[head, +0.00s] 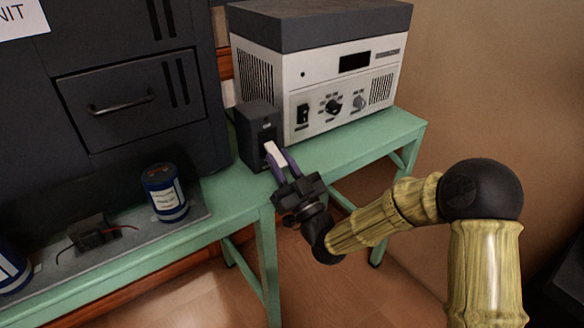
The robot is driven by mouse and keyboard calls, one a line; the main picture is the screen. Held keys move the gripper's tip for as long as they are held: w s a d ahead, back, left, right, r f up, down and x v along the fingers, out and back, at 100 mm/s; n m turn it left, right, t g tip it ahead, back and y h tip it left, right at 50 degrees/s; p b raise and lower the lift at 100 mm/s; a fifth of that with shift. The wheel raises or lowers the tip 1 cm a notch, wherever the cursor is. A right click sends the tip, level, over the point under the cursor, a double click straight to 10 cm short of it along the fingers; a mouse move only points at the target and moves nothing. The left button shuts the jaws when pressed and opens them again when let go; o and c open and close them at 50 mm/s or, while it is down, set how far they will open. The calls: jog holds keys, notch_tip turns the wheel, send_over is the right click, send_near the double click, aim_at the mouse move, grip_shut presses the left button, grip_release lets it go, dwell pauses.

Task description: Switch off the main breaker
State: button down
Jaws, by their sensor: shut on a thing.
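The main breaker appears to be the small dark upright box (252,128) on the green table, left of the white-and-grey instrument. A pale lever (274,152) sticks out low on its front, tilted toward me. My gripper (278,161) is at the front of the box, with its purple fingers on either side of the lever. It is shut on the lever. The fingers partly hide the lever and the lower front of the box.
The instrument (310,66) with knobs and a switch stands close behind the box. A dark drawer cabinet (130,150) is at the left.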

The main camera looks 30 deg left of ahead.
jog(key=shift+s+f, duration=0.1)
jog(key=shift+f, duration=0.15)
jog(key=c, duration=1.4)
grip_release()
jog(key=shift+c, duration=0.2)
jog(key=shift+o, duration=1)
jog(key=shift+r, duration=0.15)
jog(key=v, duration=1.7)
jog(key=shift+d, duration=0.25)
jog(key=shift+a, duration=0.1)
